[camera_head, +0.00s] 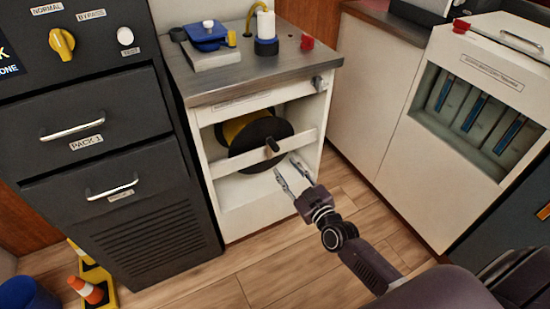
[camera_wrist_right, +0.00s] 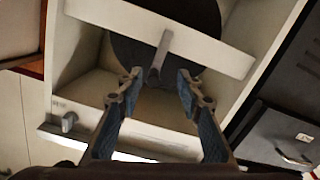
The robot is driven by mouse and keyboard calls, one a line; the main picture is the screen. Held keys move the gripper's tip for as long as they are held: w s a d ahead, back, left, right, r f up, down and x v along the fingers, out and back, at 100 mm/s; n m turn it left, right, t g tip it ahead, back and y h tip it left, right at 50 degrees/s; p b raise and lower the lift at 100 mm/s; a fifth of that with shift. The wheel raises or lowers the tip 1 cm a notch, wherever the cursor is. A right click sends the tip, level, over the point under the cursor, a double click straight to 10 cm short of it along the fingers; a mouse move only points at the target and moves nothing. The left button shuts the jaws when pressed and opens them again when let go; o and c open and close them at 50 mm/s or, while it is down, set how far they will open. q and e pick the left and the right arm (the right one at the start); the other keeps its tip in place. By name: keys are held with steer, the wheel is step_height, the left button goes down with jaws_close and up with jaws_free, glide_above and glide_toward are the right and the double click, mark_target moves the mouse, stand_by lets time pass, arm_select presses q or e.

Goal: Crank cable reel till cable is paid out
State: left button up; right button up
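The cable reel (camera_head: 250,150) is a dark disc with yellow cable (camera_head: 231,128) behind it, inside an open white cabinet under a metal top. A dark crank handle (camera_head: 272,146) stands out in front of a white crossbar. In the right wrist view the handle (camera_wrist_right: 157,62) points toward my gripper, with the dark reel (camera_wrist_right: 130,52) behind the bar. My right gripper (camera_head: 284,166) is open and empty, just below and right of the handle. In the wrist view its fingertips (camera_wrist_right: 158,80) lie either side of the handle's line, apparently not touching it. My left gripper is out of view.
The white crossbar (camera_head: 228,165) spans the cabinet front. A dark drawer cabinet (camera_head: 95,130) stands left, white cupboards (camera_head: 374,90) right. A blue device (camera_head: 206,34) and a white bottle (camera_head: 265,24) stand on top. An orange cone (camera_head: 92,292) is at lower left; wood floor is clear in front.

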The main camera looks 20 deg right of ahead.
mark_target(277, 150)
steer(key=r, duration=0.1)
steer(key=w+r, duration=0.1)
steer(key=shift+w+r+t, duration=0.2)
steer(key=shift+r+t, duration=0.2)
steer(key=w, duration=0.2)
steer(key=w+b, duration=0.2)
steer(key=w, duration=0.1)
steer(key=shift+w+a+f, duration=0.1)
steer(key=shift+w+a, duration=0.15)
steer(key=shift+w, duration=0.1)
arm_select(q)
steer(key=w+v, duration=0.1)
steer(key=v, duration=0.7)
arm_select(e)
steer(key=shift+w+a, duration=0.1)
steer(key=shift+w, duration=0.6)
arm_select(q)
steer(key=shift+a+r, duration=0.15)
arm_select(e)
jaws_close()
